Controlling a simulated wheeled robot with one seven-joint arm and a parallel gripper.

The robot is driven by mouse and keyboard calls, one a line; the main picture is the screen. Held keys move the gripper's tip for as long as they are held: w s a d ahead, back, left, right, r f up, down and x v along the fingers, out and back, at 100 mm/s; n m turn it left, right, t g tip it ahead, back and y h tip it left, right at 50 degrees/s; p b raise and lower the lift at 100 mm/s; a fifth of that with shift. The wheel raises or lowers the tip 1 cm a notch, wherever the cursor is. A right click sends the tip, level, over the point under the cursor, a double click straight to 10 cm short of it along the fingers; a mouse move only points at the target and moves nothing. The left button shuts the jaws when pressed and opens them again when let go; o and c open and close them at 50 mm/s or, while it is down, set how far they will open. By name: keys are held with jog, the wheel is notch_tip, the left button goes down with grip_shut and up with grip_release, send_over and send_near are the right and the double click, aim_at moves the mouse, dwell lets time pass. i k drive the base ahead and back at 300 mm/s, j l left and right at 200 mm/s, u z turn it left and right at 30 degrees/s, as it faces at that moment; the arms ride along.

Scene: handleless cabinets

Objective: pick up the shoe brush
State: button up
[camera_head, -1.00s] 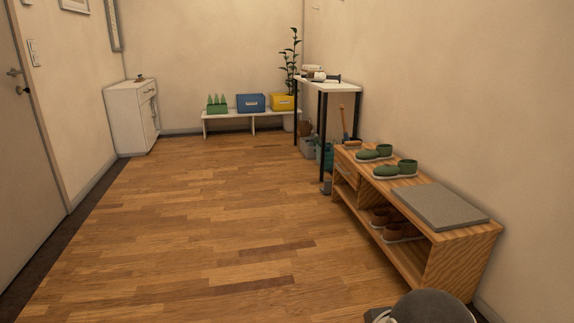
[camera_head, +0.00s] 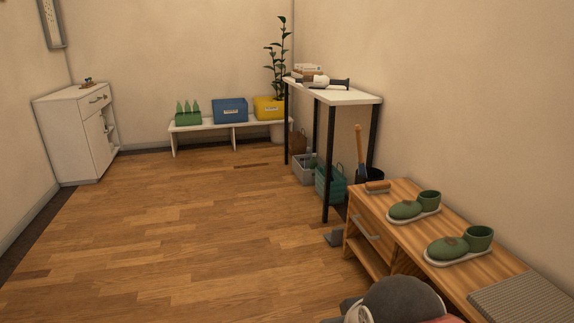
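A small brown, wooden-backed brush with a pale underside, which looks like the shoe brush (camera_head: 377,187), lies at the far end of the wooden shoe bench (camera_head: 405,231). It is small in the picture. Two green shoes, a nearer one (camera_head: 460,246) and a farther one (camera_head: 414,207), stand on the same bench top, nearer to me than the brush. My gripper does not show. Only a rounded grey part of my own arm shows at the bottom edge, well short of the brush.
A tall white-topped table (camera_head: 340,95) with black legs stands just beyond the bench. Baskets (camera_head: 330,184) sit under it. A ribbed grey cushion (camera_head: 522,298) covers the bench's near end. A white cabinet (camera_head: 75,136) stands at left. The wooden floor between is clear.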

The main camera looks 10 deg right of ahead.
aim_at(379, 187)
jog(key=i+j, duration=0.15)
jog(key=i, duration=1.05)
jog(key=i+z, duration=0.25)
jog(key=z, duration=0.25)
jog(key=i+z, duration=0.3)
jog(key=z, duration=0.15)
jog(key=i+j+z, duration=0.2)
jog(key=z, duration=0.3)
jog(key=i+j+z, duration=0.1)
jog(key=z, duration=0.3)
jog(key=i+j+z, duration=0.15)
jog(key=i+z, duration=0.25)
jog(key=i+j+z, duration=0.1)
jog(key=z, duration=0.35)
jog(key=k+j, duration=0.05)
jog(key=j, duration=0.05)
